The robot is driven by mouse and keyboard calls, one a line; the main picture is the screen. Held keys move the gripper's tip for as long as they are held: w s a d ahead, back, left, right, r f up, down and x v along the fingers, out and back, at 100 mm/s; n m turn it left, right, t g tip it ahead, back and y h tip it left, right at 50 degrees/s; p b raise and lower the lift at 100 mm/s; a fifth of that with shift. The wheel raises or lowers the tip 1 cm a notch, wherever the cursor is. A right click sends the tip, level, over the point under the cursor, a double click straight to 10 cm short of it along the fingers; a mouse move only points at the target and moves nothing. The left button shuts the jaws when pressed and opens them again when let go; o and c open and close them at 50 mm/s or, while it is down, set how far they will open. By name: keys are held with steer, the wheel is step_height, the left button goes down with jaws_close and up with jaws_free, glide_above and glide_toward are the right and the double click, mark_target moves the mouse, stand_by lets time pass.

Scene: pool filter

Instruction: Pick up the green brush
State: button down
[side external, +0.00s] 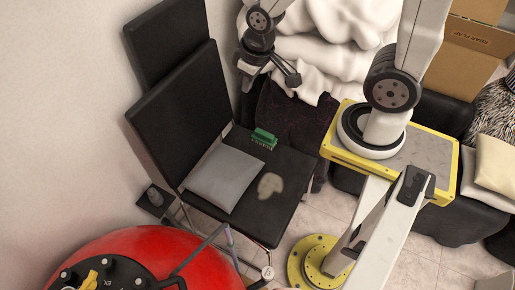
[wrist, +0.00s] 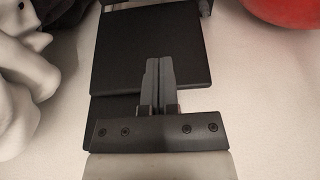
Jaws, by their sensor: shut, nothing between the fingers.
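The green brush (side external: 264,138) lies on the black chair seat (side external: 285,185), by its back edge and beyond the grey cushion. It has a green top with bristles beneath. My gripper (side external: 246,82) is above and behind the brush, apart from it, near the white cloth. In the wrist view my gripper (wrist: 158,64) has its two fingers together with nothing between them. They point toward the black chair backs. The brush is not in the wrist view.
A grey cushion (side external: 224,177) and a beige patch (side external: 270,185) are on the seat. Tall black chair backs (side external: 180,100) stand left. A red round tank (side external: 150,262) is at the front. White cloth (side external: 325,45) is heaped behind my gripper.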

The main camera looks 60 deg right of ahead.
steer(key=shift+c, duration=1.2)
jaws_free()
